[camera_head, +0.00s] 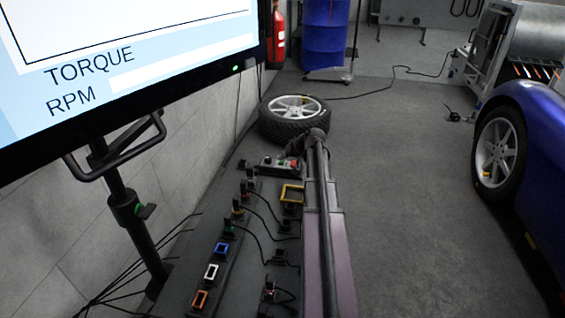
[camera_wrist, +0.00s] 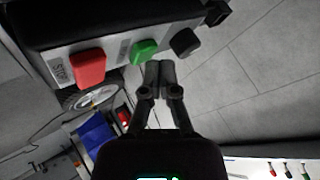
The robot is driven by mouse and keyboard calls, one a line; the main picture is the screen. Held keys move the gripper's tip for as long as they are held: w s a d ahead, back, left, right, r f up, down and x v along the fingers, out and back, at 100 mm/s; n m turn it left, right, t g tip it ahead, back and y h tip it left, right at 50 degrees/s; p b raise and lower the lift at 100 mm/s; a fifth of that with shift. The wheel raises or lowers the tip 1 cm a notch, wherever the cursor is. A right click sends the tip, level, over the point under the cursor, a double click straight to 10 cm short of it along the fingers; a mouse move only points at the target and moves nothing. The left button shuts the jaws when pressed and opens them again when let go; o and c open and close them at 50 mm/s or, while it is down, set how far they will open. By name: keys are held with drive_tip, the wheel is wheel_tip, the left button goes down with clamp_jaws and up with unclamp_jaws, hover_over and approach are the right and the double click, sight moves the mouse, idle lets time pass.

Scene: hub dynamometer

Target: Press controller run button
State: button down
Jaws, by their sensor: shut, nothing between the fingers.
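In the wrist view, a dark controller box (camera_wrist: 110,22) fills the top left. On its light front panel are a red button (camera_wrist: 88,67) beside a STOP label, a green button (camera_wrist: 144,51) and a black knob (camera_wrist: 185,42). My gripper (camera_wrist: 160,68) is shut and empty. Its fingertips appear just below and right of the green button; I cannot tell whether they touch it. In the head view, a small panel with a green and a red button (camera_head: 283,163) lies left of my arm. My gripper's tips are not clear there.
A loose wheel (camera_head: 295,112) lies on the floor beyond the panel. A large monitor (camera_head: 130,60) on a stand is at the left. Several cables and connectors lie along the dark bench (camera_head: 240,285). A blue car (camera_head: 540,160) is at the right, with open floor (camera_head: 410,190) between.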

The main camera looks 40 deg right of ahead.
sight(283, 162)
drive_tip(key=shift+f+b, duration=0.45)
drive_tip(key=shift+b, duration=0.05)
idle(0.7)
idle(0.4)
drive_tip(key=shift+r+p, duration=0.9)
wheel_tip(283, 162, up, 5)
drive_tip(key=p, duration=0.5)
drive_tip(key=shift+s, duration=0.1)
idle(1.0)
